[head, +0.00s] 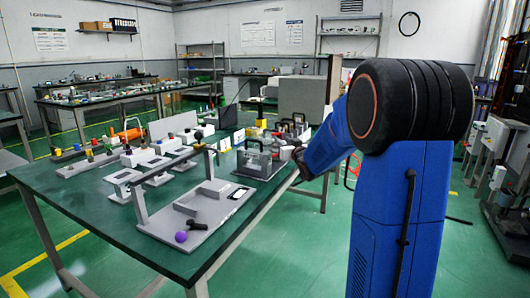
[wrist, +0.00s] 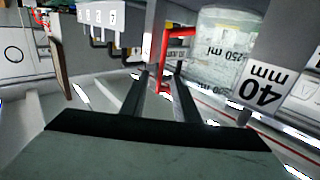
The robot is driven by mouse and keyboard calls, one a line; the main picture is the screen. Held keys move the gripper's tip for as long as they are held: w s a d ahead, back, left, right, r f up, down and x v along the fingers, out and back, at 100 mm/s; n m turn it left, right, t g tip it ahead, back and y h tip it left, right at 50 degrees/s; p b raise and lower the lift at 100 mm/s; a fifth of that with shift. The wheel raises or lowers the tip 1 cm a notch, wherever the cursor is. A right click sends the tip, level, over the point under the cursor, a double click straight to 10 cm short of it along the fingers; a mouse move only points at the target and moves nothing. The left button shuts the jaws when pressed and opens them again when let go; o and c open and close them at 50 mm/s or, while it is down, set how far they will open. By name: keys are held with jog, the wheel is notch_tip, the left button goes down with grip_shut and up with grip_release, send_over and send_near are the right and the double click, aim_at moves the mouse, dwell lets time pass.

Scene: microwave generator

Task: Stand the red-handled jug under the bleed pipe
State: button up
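In the wrist view the jug (wrist: 221,45) is clear, with a "250 ml" marking that reads upside down. Its red handle (wrist: 165,58) is on the left side of the jug. My gripper (wrist: 163,77) has two dark fingers, apart, pointing toward the handle. The lower part of the red handle shows between the fingertips, with gaps on both sides; I cannot tell how deep it sits between them. In the head view my blue arm hides the gripper, and I cannot make out the jug. I cannot clearly identify the bleed pipe in either view.
A "40 mm" label (wrist: 263,90) is right of the jug. White numbered blocks (wrist: 103,17) with dark pipes are at the upper left. In the head view a green table (head: 95,205) carries several fixtures, a grey tray (head: 222,212) and a purple ball (head: 181,237).

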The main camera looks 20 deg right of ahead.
jog(key=shift+w+d, duration=0.15)
jog(key=shift+w, duration=0.75)
grip_shut()
